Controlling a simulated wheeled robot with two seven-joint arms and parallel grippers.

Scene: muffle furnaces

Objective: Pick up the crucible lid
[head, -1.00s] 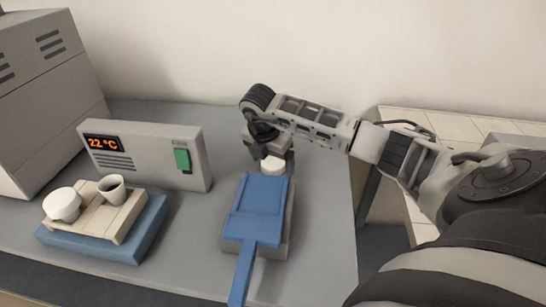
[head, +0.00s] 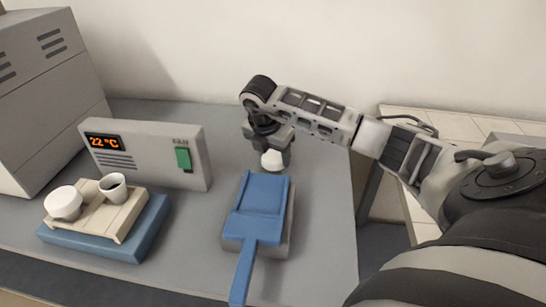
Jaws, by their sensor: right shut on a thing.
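The crucible lid is a small white round piece (head: 272,161) just behind the blue tray. My right gripper (head: 271,153) reaches in from the right, points down, and is shut on the lid. The lid shows below the fingers, which partly hide it. It looks tilted and raised a little above the grey bench, but the gap is hard to judge. My left gripper is not in view.
A blue tray with a long handle (head: 262,192) rests on a grey block in front of the lid. At left, a white crucible (head: 113,190) and a white rounded piece (head: 62,206) sit on a cream plate (head: 121,222). A controller (head: 150,153) reads 22 °C.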

